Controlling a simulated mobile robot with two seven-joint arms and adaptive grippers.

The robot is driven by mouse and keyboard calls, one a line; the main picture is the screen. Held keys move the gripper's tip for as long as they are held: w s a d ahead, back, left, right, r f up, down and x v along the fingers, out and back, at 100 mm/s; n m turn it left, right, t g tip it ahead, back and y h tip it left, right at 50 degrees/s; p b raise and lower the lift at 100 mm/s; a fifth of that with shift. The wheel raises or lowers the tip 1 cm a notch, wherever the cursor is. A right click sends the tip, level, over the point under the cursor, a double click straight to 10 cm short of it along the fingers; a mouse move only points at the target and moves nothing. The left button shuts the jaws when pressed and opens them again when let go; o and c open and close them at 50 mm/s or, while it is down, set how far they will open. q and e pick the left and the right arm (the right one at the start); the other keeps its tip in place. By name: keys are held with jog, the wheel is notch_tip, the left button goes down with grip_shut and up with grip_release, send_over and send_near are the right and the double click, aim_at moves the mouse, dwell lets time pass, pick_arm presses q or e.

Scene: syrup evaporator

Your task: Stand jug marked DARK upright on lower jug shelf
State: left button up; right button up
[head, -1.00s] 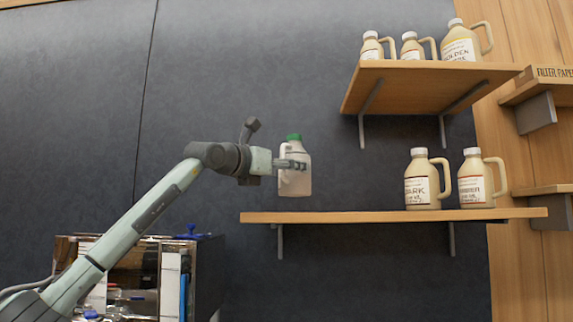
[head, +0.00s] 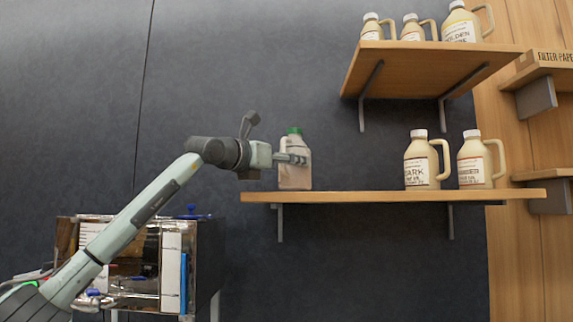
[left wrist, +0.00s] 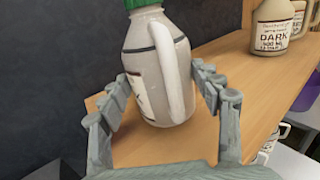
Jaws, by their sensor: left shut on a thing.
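My left gripper (head: 301,160) is shut on a pale jug with a green cap (head: 292,176), fingers on either side of its body. The jug is upright over the left end of the lower jug shelf (head: 350,197), its base at or just above the board; I cannot tell if it touches. In the left wrist view the jug (left wrist: 152,60) stands between the fingers (left wrist: 165,100), handle facing me; its label is mostly turned away and unreadable. A white-capped jug marked DARK (head: 420,165) stands on the same shelf, also in the left wrist view (left wrist: 270,30).
Another white-capped jug (head: 474,163) stands right of the DARK jug. The upper shelf (head: 430,62) holds several jugs. The lower shelf is clear between the held jug and the DARK jug. A shiny metal unit (head: 150,265) is below left.

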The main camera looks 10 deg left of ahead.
pick_arm(q)
jog(key=shift+s+f+b, duration=0.1)
jog(key=shift+f+b, duration=0.2)
jog(key=shift+b, duration=0.15)
jog(key=o, duration=1.8)
jog(key=shift+o, duration=0.5)
jog(key=shift+f, duration=0.1)
jog(key=shift+f, duration=0.2)
jog(key=v, duration=1.2)
jog(key=shift+r, duration=0.2)
